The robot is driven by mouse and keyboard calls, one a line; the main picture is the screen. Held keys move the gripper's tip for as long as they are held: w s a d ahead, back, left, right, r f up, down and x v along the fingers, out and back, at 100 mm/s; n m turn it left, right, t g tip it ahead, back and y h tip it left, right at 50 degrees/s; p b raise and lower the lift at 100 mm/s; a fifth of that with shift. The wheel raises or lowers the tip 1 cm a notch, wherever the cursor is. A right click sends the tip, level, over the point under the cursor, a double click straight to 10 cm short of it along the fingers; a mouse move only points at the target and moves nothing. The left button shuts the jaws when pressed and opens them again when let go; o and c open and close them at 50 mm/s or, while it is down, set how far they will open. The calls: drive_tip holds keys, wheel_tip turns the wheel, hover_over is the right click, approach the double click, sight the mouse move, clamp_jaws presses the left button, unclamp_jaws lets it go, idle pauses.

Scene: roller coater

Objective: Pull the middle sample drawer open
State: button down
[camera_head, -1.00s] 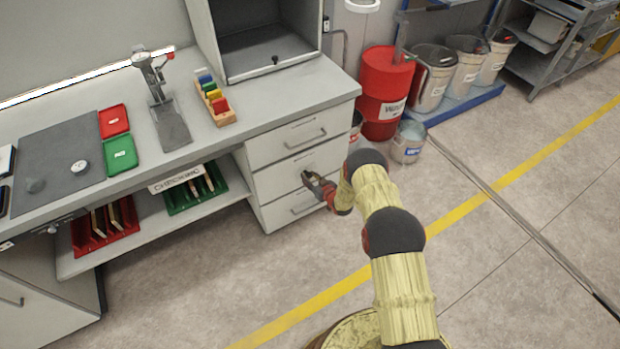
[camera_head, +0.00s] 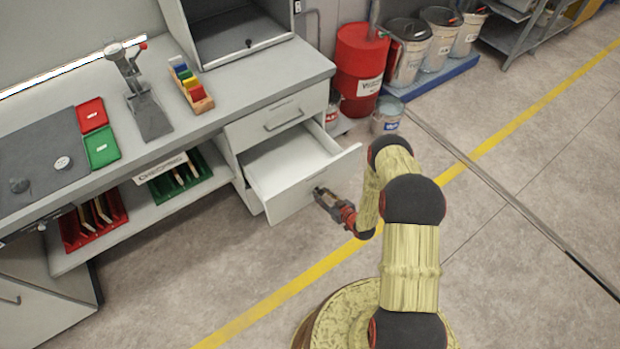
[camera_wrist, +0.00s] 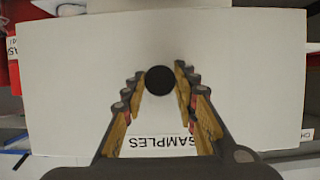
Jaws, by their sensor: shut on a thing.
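The middle sample drawer (camera_head: 283,205) of the white drawer unit stands pulled out, its pale, empty inside showing. My gripper (camera_head: 320,192) is at the middle of the drawer front, shut on its handle. In the wrist view the white drawer front (camera_wrist: 235,60) fills most of the picture, with a "SAMPLES" label (camera_wrist: 155,146) upside down. A round dark handle part (camera_wrist: 160,80) sits between the fingertips of my gripper (camera_wrist: 160,78). The rest of the handle is hidden by the fingers.
The top drawer (camera_head: 280,118) is shut above it. A grey workbench (camera_head: 220,120) runs left with trays and a test stand. A red drum (camera_head: 360,68) and a small bucket (camera_head: 387,116) stand behind right. Floor in front is open.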

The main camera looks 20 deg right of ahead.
drive_tip(key=s+d, duration=0.3)
drive_tip(key=s, duration=0.7)
drive_tip(key=shift+d, duration=0.15)
drive_tip(key=c, duration=1.4)
unclamp_jaws()
drive_tip(key=shift+s, duration=0.15)
drive_tip(key=shift+v, duration=5.95)
drive_tip(key=shift+f, duration=0.1)
